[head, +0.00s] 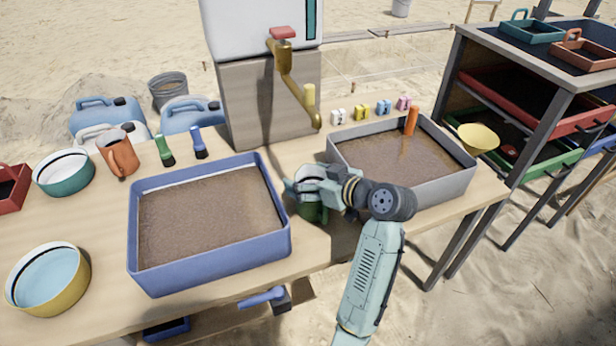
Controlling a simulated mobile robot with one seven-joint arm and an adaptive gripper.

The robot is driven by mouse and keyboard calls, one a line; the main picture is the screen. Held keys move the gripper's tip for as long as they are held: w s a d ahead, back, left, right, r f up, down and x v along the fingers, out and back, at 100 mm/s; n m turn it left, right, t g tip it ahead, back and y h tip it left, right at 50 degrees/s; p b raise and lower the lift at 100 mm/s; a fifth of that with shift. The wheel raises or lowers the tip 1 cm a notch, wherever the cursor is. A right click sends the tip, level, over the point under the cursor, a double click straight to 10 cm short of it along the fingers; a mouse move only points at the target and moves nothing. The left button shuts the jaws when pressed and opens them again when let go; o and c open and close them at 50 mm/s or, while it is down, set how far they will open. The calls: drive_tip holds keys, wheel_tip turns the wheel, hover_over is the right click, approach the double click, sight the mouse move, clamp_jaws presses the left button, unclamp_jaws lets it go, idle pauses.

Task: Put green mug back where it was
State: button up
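The green mug (312,212) is upright at the table between the blue-rimmed sand tray and the grey tray. Its lower body shows below my gripper (303,186), which hides much of its upper part. My gripper reaches in from the right, with its fingers at the mug's upper body. The view does not show whether the fingers press on the mug or are just around it. I cannot tell whether the mug's base touches the tabletop.
The blue tray (138,240) is close on the left and the grey tray (455,188) close on the right. An orange mug (120,155), brushes (164,150) and bowls (64,178) are at the left. Small colored blocks (361,113) line the back.

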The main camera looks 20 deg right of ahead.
drive_tip(key=shift+o, duration=0.9)
drive_tip(key=shift+s+d+r, duration=0.1)
drive_tip(key=shift+r, duration=0.05)
drive_tip(key=b+v, duration=0.2)
drive_tip(key=v, duration=0.9)
drive_tip(key=shift+s+r, duration=0.15)
drive_tip(key=shift+s, duration=0.2)
drive_tip(key=shift+d, duration=0.15)
